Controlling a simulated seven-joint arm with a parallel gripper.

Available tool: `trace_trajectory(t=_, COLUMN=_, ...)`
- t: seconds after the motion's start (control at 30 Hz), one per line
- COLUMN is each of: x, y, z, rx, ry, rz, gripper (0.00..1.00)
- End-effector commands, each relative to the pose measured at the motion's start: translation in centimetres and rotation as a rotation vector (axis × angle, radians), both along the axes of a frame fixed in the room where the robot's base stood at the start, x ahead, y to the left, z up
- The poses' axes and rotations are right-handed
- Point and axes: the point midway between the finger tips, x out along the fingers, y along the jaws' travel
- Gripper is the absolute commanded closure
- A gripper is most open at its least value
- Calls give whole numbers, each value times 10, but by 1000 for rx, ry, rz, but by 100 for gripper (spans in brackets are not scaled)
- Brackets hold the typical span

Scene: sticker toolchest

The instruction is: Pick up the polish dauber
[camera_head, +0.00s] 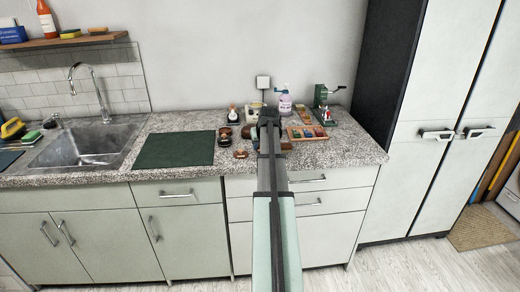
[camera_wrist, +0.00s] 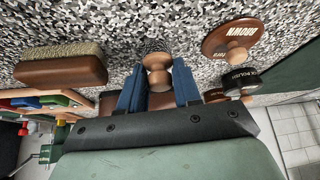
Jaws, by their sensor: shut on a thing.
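The polish dauber (camera_wrist: 157,64), a small turned wooden piece with a rounded knob, is between the two blue fingers of my gripper (camera_wrist: 158,88) in the wrist view. The fingers are shut on it, with speckled counter behind it. I cannot tell whether it touches the counter. Its lower part is partly hidden by the fingers and the gripper's dark front plate. In the head view my gripper (camera_head: 268,116) is over the back of the counter, and my arm hides the dauber.
In the wrist view a wooden brush (camera_wrist: 60,70) lies left, with a brown tin (camera_wrist: 228,42) and black polish tin (camera_wrist: 240,78) right.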

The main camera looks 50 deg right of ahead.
Motion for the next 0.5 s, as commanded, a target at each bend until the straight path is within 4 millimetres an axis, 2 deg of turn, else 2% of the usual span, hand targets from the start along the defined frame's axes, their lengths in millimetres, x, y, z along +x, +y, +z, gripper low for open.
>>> trace_trajectory(t=0.27, x=0, y=-1, z=11, rx=-1, ry=-2, rz=0, gripper=96)
trace_trajectory(t=0.5, x=1, y=-1, z=49, rx=-2, ry=-1, rz=0, gripper=96)
